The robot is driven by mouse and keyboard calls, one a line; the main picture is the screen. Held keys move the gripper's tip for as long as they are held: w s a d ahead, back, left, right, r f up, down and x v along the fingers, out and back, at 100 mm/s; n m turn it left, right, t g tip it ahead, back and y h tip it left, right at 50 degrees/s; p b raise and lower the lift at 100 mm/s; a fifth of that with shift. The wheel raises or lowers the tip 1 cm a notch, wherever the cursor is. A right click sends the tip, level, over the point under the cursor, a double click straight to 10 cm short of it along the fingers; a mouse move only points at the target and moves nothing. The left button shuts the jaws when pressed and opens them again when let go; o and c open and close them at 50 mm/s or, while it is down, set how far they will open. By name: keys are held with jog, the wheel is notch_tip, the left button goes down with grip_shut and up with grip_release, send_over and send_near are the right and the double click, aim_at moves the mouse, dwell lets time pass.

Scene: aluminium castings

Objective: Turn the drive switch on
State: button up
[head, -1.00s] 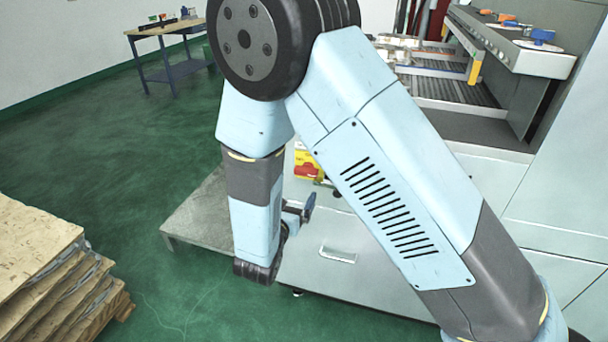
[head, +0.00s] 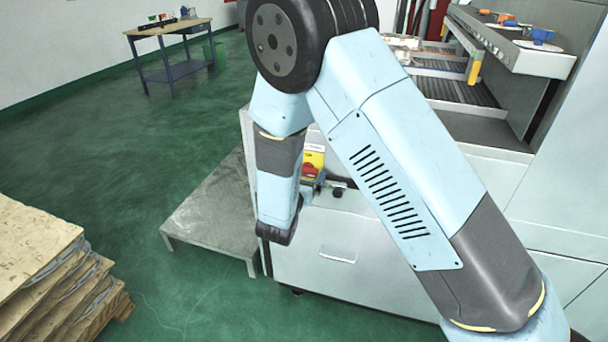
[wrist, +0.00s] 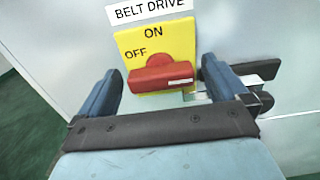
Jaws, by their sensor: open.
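The drive switch is a red rotary knob (wrist: 163,78) on a yellow plate (wrist: 178,36) below a "BELT DRIVE" label. ON is printed at the top of the plate and OFF at the left. The knob's bar lies nearly horizontal, with a white mark toward its right end. My gripper (wrist: 160,68) is open, with one finger on each side of the knob and gaps visible between them. I cannot tell the remaining depth to it. In the head view the red knob (head: 309,170) and yellow plate (head: 314,156) show beside my forearm; the gripper is largely hidden there.
The switch is on a pale cabinet front with a drawer handle (head: 337,256) lower down. A low grey platform (head: 215,215) stands left of the cabinet. Stacked boards (head: 50,260) are at the near left. Green floor between is clear.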

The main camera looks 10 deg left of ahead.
jog(key=shift+c, duration=0.3)
jog(key=c, duration=1)
jog(key=shift+o, duration=0.2)
jog(key=shift+a+f+n, duration=0.1)
jog(key=shift+a+n, duration=0.05)
jog(key=shift+n, duration=2.8)
jog(key=shift+a+f+n, duration=0.1)
jog(key=shift+n, duration=2.9)
jog(key=shift+a+f+n, duration=0.1)
jog(key=shift+a+n, duration=0.05)
jog(key=shift+n, duration=2.8)
jog(key=shift+s, duration=0.1)
